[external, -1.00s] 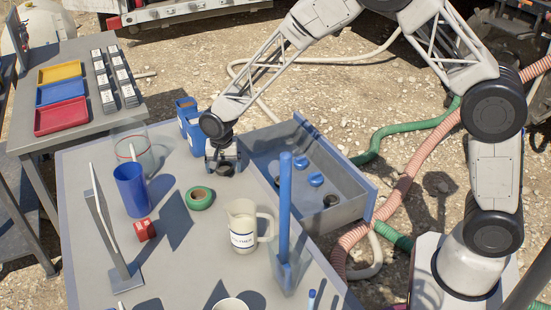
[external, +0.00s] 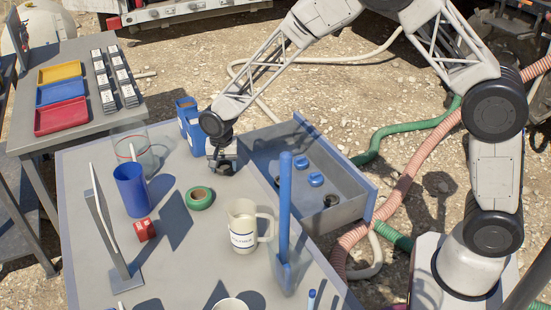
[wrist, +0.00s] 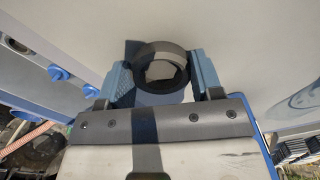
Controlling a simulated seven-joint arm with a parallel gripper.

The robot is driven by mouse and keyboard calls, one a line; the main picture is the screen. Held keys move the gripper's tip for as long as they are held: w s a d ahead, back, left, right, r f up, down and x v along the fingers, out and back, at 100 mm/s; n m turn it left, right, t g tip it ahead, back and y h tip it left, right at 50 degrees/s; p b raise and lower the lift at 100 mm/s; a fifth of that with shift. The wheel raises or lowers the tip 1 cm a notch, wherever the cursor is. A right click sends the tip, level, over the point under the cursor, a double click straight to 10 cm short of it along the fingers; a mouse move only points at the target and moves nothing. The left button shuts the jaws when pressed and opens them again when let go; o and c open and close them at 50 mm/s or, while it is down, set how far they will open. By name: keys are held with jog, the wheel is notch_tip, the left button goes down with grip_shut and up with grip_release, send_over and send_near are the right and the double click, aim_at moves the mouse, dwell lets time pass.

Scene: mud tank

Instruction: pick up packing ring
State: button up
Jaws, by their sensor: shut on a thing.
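The packing ring is a black ring (wrist: 153,49), seen between the two blue-grey fingers of my gripper (wrist: 162,68) in the wrist view. The fingers press on it from both sides, and its open middle faces the camera. In the external view my gripper (external: 222,161) is low over the grey table, left of the open drawer. The ring there is a small dark shape at the fingertips, mostly hidden. I cannot tell whether it still touches the table.
The open drawer (external: 350,212) holds blue caps (external: 316,179) and dark rings. A green tape roll (external: 200,198), a white pitcher (external: 242,229), a blue cup (external: 131,188) and a red block (external: 144,229) stand nearer the front.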

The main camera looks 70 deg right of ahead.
jog(key=shift+r, duration=0.35)
jog(key=shift+s+r, duration=0.2)
jog(key=shift+r, duration=0.4)
jog(key=shift+s+r, duration=0.15)
jog(key=shift+r, duration=0.45)
jog(key=s, duration=0.5)
jog(key=s+a+r, duration=0.1)
jog(key=s, duration=0.4)
jog(key=s+a, duration=0.1)
jog(key=s, duration=0.4)
jog(key=shift+s+r, duration=0.1)
jog(key=shift+r, duration=0.1)
jog(key=shift+r, duration=0.1)
